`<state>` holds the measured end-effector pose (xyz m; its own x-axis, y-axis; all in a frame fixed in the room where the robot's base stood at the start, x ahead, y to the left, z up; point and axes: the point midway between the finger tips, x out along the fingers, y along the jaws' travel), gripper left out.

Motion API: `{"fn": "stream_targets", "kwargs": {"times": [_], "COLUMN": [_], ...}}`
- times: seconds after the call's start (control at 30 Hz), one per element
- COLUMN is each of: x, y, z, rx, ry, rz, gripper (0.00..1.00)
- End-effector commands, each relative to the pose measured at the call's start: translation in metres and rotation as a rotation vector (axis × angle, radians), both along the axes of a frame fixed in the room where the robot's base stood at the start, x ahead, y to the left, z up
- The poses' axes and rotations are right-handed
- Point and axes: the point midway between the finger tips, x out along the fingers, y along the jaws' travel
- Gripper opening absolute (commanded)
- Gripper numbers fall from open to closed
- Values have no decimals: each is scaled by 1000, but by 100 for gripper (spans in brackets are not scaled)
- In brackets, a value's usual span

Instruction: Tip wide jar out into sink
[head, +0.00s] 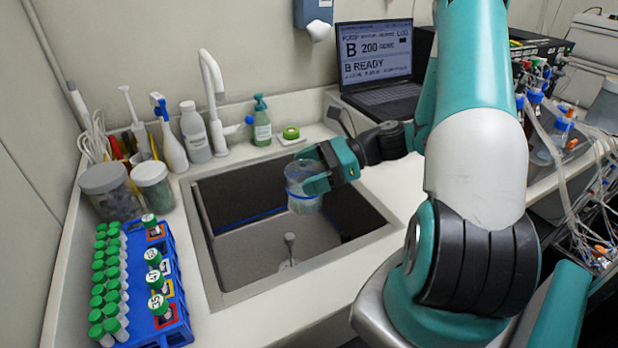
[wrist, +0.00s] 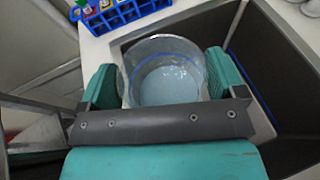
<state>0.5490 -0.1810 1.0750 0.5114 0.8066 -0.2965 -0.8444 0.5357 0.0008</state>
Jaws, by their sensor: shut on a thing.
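The wide jar (head: 304,190) is clear, with a blue line around it and pale bluish liquid inside. It also shows in the wrist view (wrist: 165,76), where I see into its open mouth and the liquid. My gripper (head: 318,180) is shut on the jar, with one teal finger on each side of it in the wrist view (wrist: 162,84). The jar is held roughly upright over the sink (head: 246,290), toward the back right of its basin. Part of the jar is hidden behind a finger in the head view.
A blue rack (head: 178,318) of green-capped tubes stands left of the sink. Two lidded jars (head: 153,186), bottles and a white faucet (head: 214,100) line the left and back. A laptop (head: 378,62) stands behind. The sink's front left is clear apart from a small upright fitting (head: 290,245).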

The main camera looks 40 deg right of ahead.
Motion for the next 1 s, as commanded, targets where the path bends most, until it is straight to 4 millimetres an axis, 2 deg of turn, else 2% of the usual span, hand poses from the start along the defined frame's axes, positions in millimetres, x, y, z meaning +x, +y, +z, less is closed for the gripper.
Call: {"fn": "stream_targets", "kwargs": {"times": [0.6,0.67,1.0], "x": [75,77,89], "y": [-3,2,22], "z": [-1,5,1], "rx": [-2,-81,-509], "ry": [-5,38,307], "rz": [3,6,8], "gripper": [43,43,43]}}
